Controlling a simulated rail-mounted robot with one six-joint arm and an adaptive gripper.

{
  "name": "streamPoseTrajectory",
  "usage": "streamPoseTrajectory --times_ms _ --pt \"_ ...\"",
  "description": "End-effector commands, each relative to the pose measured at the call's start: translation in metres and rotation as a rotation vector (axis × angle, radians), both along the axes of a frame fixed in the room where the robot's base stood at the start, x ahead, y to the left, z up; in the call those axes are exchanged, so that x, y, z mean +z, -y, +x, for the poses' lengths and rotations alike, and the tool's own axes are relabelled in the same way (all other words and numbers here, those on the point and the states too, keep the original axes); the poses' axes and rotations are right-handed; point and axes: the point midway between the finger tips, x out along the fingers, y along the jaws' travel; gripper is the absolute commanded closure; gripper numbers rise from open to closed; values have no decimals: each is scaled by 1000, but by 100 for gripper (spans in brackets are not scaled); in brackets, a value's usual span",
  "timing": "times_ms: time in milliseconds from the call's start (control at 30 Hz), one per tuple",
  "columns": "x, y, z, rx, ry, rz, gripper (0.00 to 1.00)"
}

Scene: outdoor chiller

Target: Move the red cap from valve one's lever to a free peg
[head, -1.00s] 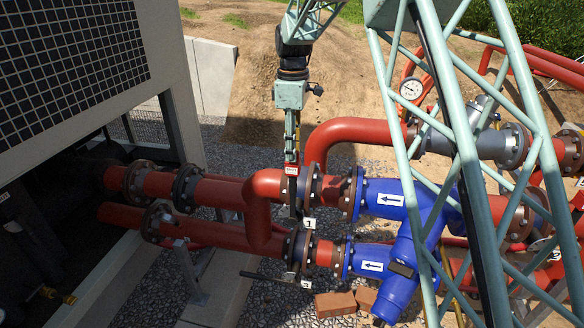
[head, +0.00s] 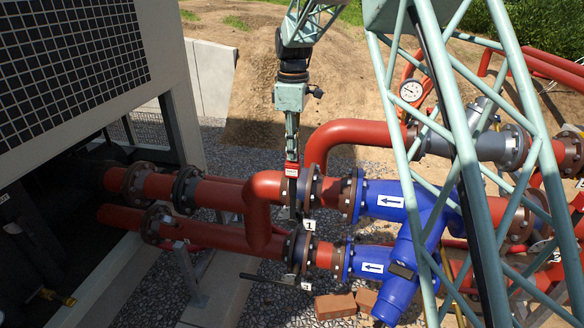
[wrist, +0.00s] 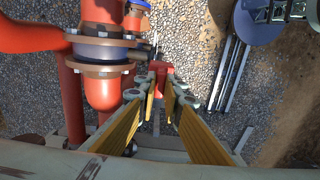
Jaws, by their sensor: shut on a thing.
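The red cap (head: 291,170) is at the top of the valve marked 1 (head: 309,225), beside the flanges of the upper red pipe. My gripper (head: 291,157) points straight down from above and is shut on the cap. In the wrist view the red cap (wrist: 160,67) shows at the far end of the yellow-padded fingers of my gripper (wrist: 161,80). The lever under the cap is mostly hidden, so I cannot tell how far the cap sits on it. No free peg can be made out.
A second valve below has a black lever (head: 262,276) pointing left. A bent red pipe (head: 350,130) rises close to the right of my gripper. Blue pipework (head: 408,250) and a pressure gauge (head: 411,90) stand further right. Open gravel and sand lie behind.

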Motion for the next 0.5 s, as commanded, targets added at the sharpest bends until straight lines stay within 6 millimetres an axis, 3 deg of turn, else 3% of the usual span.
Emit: streamPoseTrajectory --times_ms 500 --pt "5 0 0 0 0 0 100"
